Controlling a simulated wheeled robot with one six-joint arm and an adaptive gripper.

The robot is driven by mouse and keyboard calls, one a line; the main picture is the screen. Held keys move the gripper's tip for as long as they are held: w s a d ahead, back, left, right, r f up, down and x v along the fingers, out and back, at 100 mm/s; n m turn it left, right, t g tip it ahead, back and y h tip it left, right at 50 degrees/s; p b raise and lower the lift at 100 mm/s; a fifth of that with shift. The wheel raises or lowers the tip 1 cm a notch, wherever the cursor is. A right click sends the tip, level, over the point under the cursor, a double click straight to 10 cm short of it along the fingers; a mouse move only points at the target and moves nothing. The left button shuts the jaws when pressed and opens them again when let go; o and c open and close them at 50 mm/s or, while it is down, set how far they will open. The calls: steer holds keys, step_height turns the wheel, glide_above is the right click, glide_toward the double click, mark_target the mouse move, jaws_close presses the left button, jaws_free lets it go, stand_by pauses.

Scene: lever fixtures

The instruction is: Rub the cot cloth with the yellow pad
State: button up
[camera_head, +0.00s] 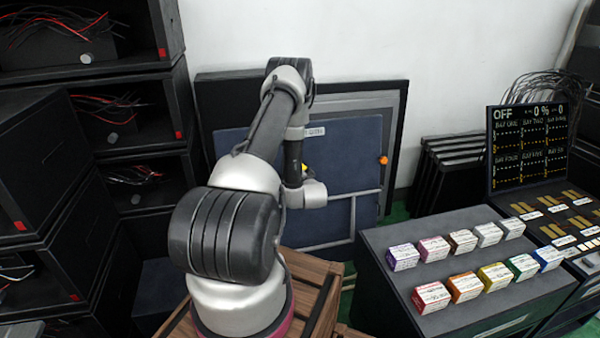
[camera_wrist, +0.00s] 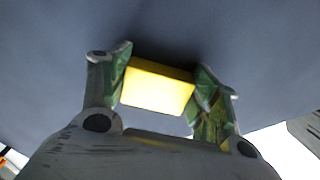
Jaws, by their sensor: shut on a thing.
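The yellow pad (camera_wrist: 158,86) is held between the two fingers of my gripper (camera_wrist: 160,88), which is shut on it. In the wrist view the pad's far edge is at or very near a blue-grey surface, which looks like the cot cloth (camera_wrist: 240,40); I cannot tell whether they touch. In the head view the blue cloth panel (camera_head: 345,165) stands upright against the wall, with a label near its top. A small bit of the yellow pad (camera_head: 304,168) shows beside my arm, which hides most of the gripper and part of the cloth.
An orange knob (camera_head: 383,160) is at the panel's right side. A grey bench (camera_head: 455,270) with several small coloured boxes stands at the right, beside a display board (camera_head: 530,145). Black shelves with wires (camera_head: 90,110) stand at the left. A wooden crate (camera_head: 310,285) is below my arm.

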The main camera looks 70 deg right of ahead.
steer(key=shift+w, duration=0.15)
steer(key=v, duration=0.6)
stand_by(0.3)
steer(key=shift+v, duration=1.55)
